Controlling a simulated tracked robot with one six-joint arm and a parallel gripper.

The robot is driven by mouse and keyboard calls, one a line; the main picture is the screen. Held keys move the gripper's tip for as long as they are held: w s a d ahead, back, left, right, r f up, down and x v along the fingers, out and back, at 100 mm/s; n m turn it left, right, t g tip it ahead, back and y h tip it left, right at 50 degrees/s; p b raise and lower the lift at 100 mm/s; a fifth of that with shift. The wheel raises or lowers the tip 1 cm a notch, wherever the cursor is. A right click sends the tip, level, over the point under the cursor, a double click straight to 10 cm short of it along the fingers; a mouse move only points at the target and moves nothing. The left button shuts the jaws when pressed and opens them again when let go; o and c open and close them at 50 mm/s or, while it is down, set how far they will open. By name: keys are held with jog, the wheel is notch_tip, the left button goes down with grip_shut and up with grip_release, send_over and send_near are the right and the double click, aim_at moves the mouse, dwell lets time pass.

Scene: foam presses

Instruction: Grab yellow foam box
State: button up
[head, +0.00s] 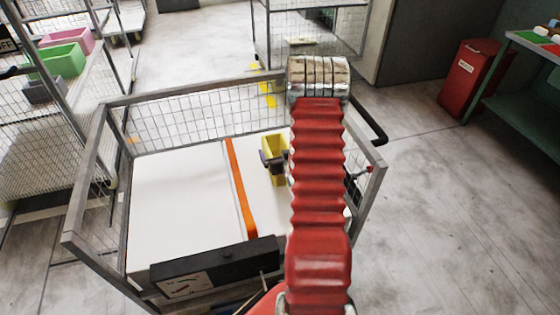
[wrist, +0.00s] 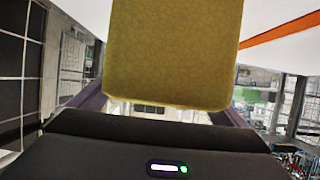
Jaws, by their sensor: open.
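The yellow foam box (head: 275,143) is on the white bed of the wire-sided cart, right of the orange strip, partly hidden by my arm. In the wrist view the yellow foam box (wrist: 172,50) is large and close, filling the upper middle. My gripper (head: 270,158) is at the near side of the box. Its dark fingers show on either side of the box in the wrist view, open, with gaps beside it. Whether either finger touches it I cannot tell.
The cart's mesh walls and metal rails (head: 180,88) surround the white bed (head: 175,200). An orange strip (head: 240,188) crosses the bed. A black box with a dial (head: 215,272) is at the front rail. A shelf with green (head: 62,60) and pink bins stands left. A red bin (head: 468,80) stands right.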

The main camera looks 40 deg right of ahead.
jog(key=shift+c, duration=0.3)
jog(key=c, duration=1.4)
